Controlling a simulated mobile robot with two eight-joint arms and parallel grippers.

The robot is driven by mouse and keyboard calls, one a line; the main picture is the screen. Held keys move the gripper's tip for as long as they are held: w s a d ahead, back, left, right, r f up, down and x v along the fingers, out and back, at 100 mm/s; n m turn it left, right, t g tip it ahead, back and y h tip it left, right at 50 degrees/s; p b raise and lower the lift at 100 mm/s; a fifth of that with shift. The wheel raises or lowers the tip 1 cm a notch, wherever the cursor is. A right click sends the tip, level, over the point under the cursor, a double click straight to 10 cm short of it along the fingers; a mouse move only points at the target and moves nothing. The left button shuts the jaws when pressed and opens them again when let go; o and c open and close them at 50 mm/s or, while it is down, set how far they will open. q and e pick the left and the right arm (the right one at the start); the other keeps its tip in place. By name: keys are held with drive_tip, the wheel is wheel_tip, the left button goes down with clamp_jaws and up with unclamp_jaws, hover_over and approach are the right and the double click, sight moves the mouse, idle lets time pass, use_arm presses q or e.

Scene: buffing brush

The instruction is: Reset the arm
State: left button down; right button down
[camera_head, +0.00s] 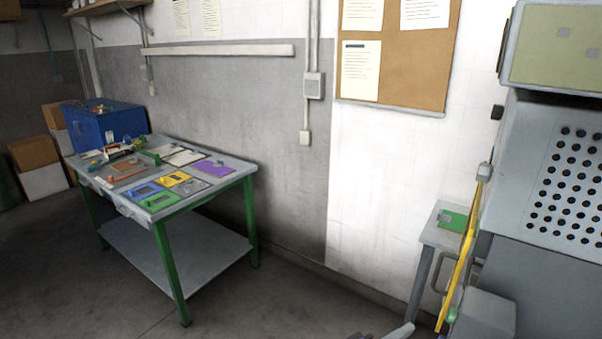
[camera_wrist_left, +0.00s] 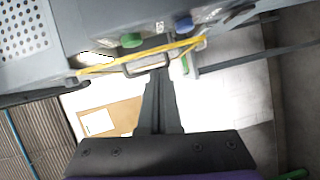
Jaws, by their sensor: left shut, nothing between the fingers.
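My left gripper (camera_wrist_left: 158,74) is shut and empty in the left wrist view, its dark fingers together and pointing away from the camera. In the head view only a small grey piece of it (camera_head: 398,331) seems to show at the bottom edge. It is apart from the grey machine (camera_head: 500,315) at the right, which has a perforated panel and a yellow-edged part (camera_head: 459,255). The machine also shows at the top of the left wrist view (camera_wrist_left: 100,22). My right gripper is in neither view.
A green-legged table (camera_head: 235,172) at the left carries several coloured boards and tools. A small grey stand (camera_head: 430,236) holds a green item (camera_head: 453,221). The floor between is clear.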

use_arm(q)
drive_tip(key=s+a+f+m+y, duration=0.1)
drive_tip(key=s+a+f+y, duration=0.3)
drive_tip(key=a, duration=0.9)
drive_tip(key=s+a+f+m+g+y, duration=0.1)
drive_tip(key=s+a+f+y, duration=0.4)
drive_tip(key=a, duration=0.8)
drive_tip(key=s+a+f+m+g+y, duration=0.1)
drive_tip(key=s+a+f+y, duration=0.3)
drive_tip(key=a, duration=0.9)
drive_tip(key=shift+s+a+f+m+y, duration=0.3)
drive_tip(key=shift+s+f+m+y, duration=0.1)
drive_tip(key=shift+f+y, duration=0.45)
